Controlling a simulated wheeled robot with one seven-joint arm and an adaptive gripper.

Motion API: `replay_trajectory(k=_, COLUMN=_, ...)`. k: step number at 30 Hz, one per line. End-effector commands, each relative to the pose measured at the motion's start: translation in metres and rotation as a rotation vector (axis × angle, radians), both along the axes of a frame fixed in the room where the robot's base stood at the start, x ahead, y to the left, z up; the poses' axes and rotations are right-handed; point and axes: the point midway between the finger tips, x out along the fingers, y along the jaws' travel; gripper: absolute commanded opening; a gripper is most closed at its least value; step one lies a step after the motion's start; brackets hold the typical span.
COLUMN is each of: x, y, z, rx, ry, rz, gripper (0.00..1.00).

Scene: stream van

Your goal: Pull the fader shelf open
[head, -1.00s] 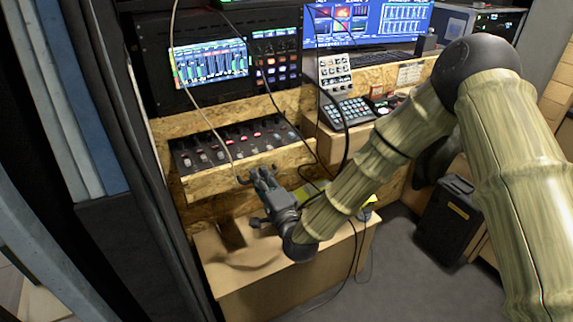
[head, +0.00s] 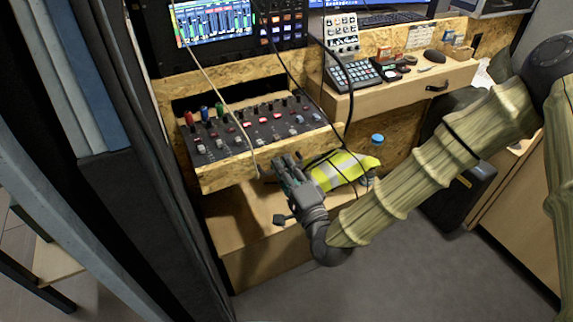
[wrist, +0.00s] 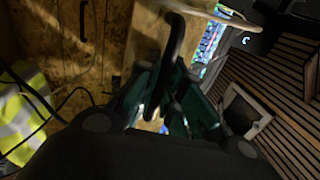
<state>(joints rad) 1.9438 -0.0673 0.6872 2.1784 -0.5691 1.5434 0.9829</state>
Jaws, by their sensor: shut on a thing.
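The fader shelf (head: 228,171) is a wooden drawer-like board under the rack, carrying a black fader panel (head: 262,127) with several red, green, blue and black knobs. It stands out from the rack, with a dark gap behind the panel. My gripper (head: 281,170) is at its front edge, right of the middle, and hides most of the handle there. In the wrist view a dark curved handle (wrist: 176,38) runs between the fingers (wrist: 172,95), which are shut on it.
A wooden box or ledge (head: 250,240) lies below the shelf. A yellow hi-vis vest (head: 345,168) and a blue-capped bottle (head: 377,139) are right of my gripper. Loose cables (head: 225,95) hang across the shelf. A keypad (head: 353,76) sits on the desk to the right. Floor in front is clear.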

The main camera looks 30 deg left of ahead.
Motion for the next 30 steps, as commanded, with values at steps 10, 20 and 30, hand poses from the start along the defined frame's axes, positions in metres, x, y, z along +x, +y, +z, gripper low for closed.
replay_trajectory(k=10, x=-0.001, y=0.000, z=-0.001, rx=-0.001, ry=0.002, rz=0.002, gripper=0.32)
replay_trajectory(k=20, x=-0.001, y=-0.003, z=-0.001, rx=-0.001, ry=0.001, rz=-0.001, gripper=0.32)
replay_trajectory(k=30, x=-0.031, y=-0.041, z=-0.010, rx=-0.001, ry=0.004, rz=-0.001, gripper=0.32)
